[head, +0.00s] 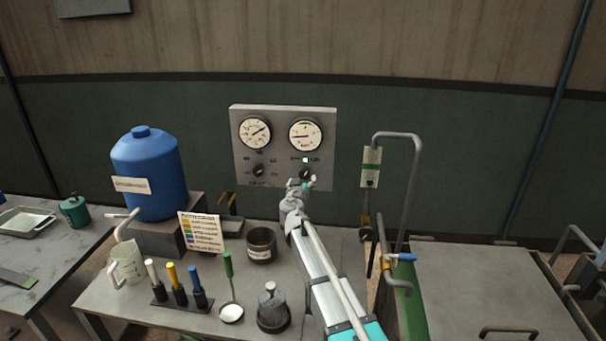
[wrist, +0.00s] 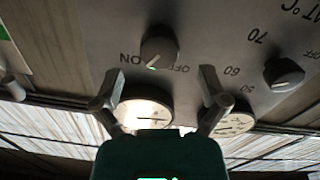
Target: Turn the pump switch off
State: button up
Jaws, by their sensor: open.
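The pump switch is a dark round knob (wrist: 160,53) on the grey wall panel, between the labels ON and OFF in the upside-down wrist view. Its pale mark seems to lean toward ON. In the head view the knob (head: 305,172) is the right one of two, partly hidden by my gripper (head: 302,184). My gripper (wrist: 158,95) is open and empty in the wrist view. Its two fingers are spread to either side of the knob's line, and the knob looks to be beyond the tips, apart from them. A small pale light (head: 305,159) shows above the knob.
A second knob with a temperature scale (wrist: 284,73) is beside the switch. Two gauges (head: 254,133) sit above. The bench below holds a blue tank (head: 147,175), a dark pot (head: 261,244), handled tools and a label card (head: 202,232). A bent pipe (head: 415,180) stands right of my arm.

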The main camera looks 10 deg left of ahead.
aim_at(304, 175)
jog(key=shift+w+d, duration=0.15)
jog(key=shift+w, duration=2.3)
jog(key=shift+c, duration=0.2)
